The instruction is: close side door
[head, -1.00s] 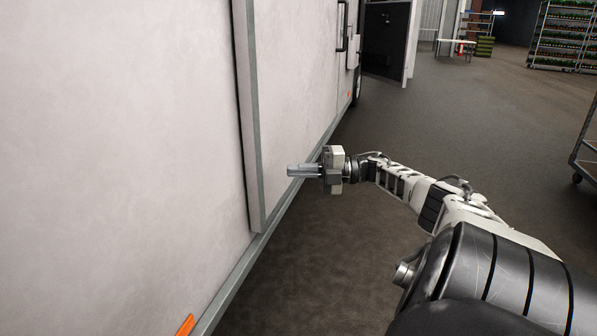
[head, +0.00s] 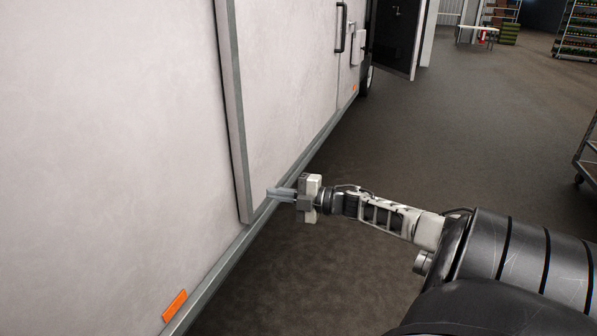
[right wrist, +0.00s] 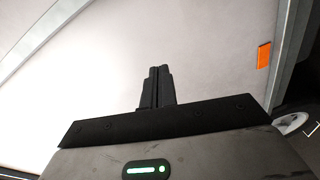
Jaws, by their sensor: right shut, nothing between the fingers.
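The side door (head: 275,85) is a pale panel on the side of a white vehicle body. Its grey-edged near end stands slightly proud of the wall (head: 110,140). A dark handle (head: 341,27) is at its far end. My right gripper (head: 270,192) is shut and empty, its fingertips by the lower near part of the door; I cannot tell whether they touch it. In the right wrist view the shut fingers (right wrist: 157,72) point at a pale panel (right wrist: 215,50). My left gripper is not in view.
A dark open doorway (head: 395,35) is beyond. A cart (head: 588,155) stands at the right edge. The floor (head: 450,140) between is clear.

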